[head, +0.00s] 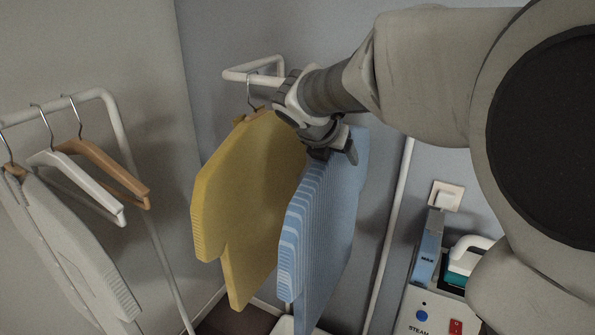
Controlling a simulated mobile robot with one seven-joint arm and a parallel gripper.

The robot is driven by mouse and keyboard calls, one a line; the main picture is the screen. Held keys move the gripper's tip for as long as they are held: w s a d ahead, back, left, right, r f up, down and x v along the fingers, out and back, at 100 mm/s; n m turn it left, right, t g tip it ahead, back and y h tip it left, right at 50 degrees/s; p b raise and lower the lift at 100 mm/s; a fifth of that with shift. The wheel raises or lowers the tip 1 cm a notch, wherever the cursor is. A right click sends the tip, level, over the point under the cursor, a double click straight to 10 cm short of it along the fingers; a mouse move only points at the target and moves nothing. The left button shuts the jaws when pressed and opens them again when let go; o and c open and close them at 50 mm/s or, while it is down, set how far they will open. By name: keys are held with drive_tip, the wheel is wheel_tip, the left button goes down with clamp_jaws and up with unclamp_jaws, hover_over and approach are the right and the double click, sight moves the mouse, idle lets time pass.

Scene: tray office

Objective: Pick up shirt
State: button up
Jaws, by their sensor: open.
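A yellow shirt (245,190) hangs from a hanger on a white wall-side rail in the middle of the head view. A blue striped shirt (325,225) hangs close on its right. My gripper (335,158) is at the top of the blue shirt, with its open fingers pointing down. The fingers overlap the blue shirt's upper edge in the picture; I cannot tell if they touch it. My wrist hides the blue shirt's hanger and part of the yellow shirt's top. A light grey shirt (65,240) hangs on a second rack at the left.
The left white rack (118,130) also carries an empty white hanger (75,172) and an empty brown hanger (105,168). A steam station (425,310) with a red switch and a teal-and-white iron (465,258) stands at the lower right. A wall socket (447,196) is above it.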

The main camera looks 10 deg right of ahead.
clamp_jaws()
idle(1.3)
